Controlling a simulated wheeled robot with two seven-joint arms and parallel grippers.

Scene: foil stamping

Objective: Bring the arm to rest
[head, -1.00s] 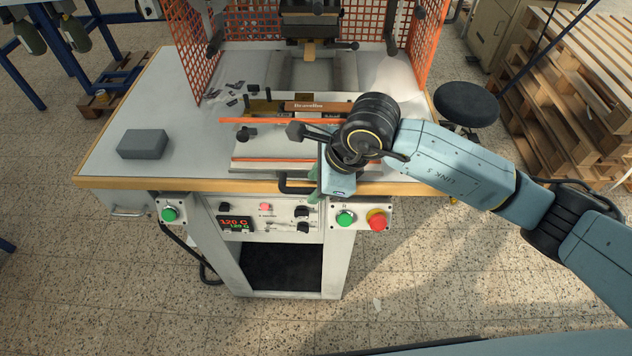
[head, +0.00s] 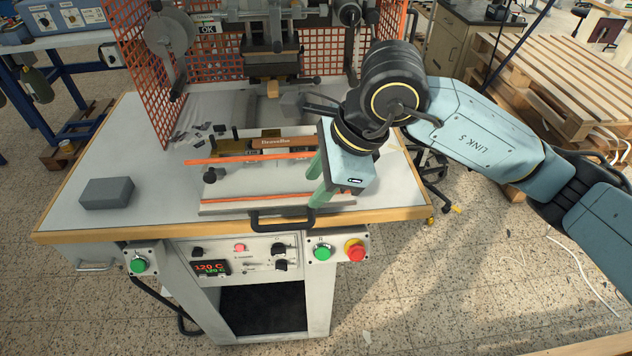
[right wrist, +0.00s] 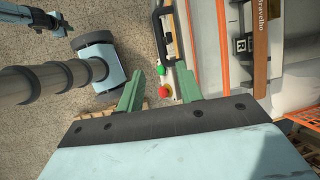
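My right arm comes in from the right in the head view, bent over the front right corner of the stamping table (head: 110,140). Its right gripper (head: 314,183) hangs low near the table's front edge, above the black handle (head: 283,222). In the right wrist view the two green fingers of the right gripper (right wrist: 160,90) stand apart with nothing between them. The black handle (right wrist: 157,40) and the red button (right wrist: 166,90) show beyond the fingers, apart from them as far as I can tell. My left gripper is not in view.
The foil press (head: 272,45) stands behind, between orange mesh guards (head: 150,70). A brown "Bravelho" piece (head: 290,143) sits on the press bed. A grey block (head: 107,193) lies at the table's left. Control buttons (head: 322,252) line the front. Pallets (head: 560,85) stand right.

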